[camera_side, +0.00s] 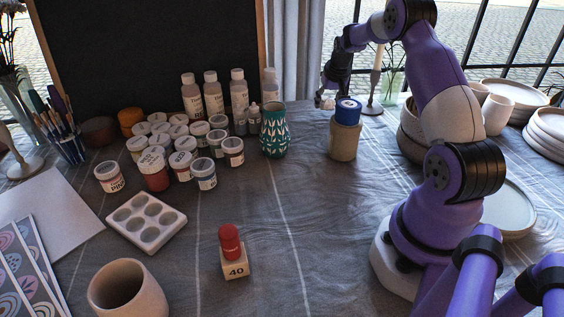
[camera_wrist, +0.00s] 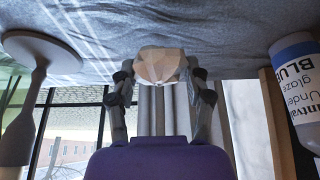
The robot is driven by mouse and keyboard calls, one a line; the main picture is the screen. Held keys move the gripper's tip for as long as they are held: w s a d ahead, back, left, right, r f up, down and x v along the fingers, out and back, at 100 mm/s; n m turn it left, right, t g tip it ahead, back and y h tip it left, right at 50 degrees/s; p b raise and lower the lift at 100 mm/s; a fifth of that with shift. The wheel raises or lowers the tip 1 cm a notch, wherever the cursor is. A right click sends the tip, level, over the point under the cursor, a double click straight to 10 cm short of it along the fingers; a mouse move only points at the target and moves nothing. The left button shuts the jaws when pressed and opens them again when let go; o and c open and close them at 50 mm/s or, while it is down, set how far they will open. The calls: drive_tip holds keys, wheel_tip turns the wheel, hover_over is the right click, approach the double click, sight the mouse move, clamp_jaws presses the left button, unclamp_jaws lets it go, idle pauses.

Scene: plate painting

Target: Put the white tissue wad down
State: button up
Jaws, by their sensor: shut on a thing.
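The white tissue wad (camera_wrist: 160,65) is a pale, faceted lump between the two fingers of my gripper (camera_wrist: 160,83) in the wrist view. The fingers are shut on it from both sides. In the side view, my gripper (camera_side: 328,98) points down at the back of the table, with the wad (camera_side: 328,103) a small pale spot at its tip. I cannot tell whether the wad touches the cloth.
A candle holder (camera_side: 374,98) stands close behind my gripper; it also shows in the wrist view (camera_wrist: 38,55). A labelled bottle (camera_wrist: 298,85) is at the wrist view's right. A green patterned vase (camera_side: 275,130) stands to the left. Cloth (camera_side: 300,200) in the middle is clear.

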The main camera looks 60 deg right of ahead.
drive_tip(key=shift+f, duration=1.05)
drive_tip(key=shift+f, duration=0.15)
drive_tip(key=o, duration=0.7)
